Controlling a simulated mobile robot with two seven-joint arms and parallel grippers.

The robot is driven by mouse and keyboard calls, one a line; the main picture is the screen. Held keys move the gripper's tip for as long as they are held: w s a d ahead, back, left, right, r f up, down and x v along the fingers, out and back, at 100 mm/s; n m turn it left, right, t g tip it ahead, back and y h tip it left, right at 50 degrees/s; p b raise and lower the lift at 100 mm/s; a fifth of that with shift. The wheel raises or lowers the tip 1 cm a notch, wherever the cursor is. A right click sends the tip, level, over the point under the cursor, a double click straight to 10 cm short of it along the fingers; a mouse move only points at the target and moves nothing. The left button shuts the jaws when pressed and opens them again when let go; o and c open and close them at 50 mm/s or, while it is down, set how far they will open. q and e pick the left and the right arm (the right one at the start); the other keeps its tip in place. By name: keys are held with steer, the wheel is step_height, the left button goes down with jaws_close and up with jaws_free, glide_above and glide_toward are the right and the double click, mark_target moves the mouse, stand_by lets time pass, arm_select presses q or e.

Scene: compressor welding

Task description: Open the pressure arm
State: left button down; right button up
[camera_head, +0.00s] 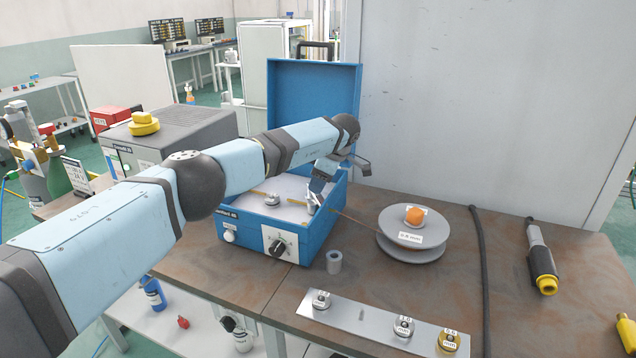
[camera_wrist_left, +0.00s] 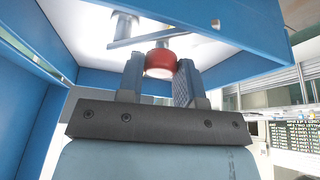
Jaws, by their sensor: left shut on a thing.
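The blue wire feeder box (camera_head: 262,233) stands on the brown workbench with its lid (camera_head: 315,95) raised. My left gripper (camera_head: 316,194) reaches down into the right side of the box. In the left wrist view my left gripper (camera_wrist_left: 160,82) has its two fingers on either side of a red knob (camera_wrist_left: 160,62) and is shut on it. A grey metal bar (camera_wrist_left: 122,28) shows beside the knob, with the light inner floor of the box behind. I cannot tell the tilt of the pressure arm. The knob is hidden in the head view. My right gripper is not in view.
A wire spool (camera_head: 410,238) with an orange hub lies right of the box, a wire running between them. A small grey cup (camera_head: 334,262) and a metal strip (camera_head: 372,325) with several rollers are in front. A torch (camera_head: 541,262) lies at right.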

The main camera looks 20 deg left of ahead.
arm_select(q)
steer(key=c, duration=0.8)
jaws_free()
steer(key=v, duration=1.4)
steer(key=shift+a, duration=0.1)
steer(key=shift+f, duration=0.15)
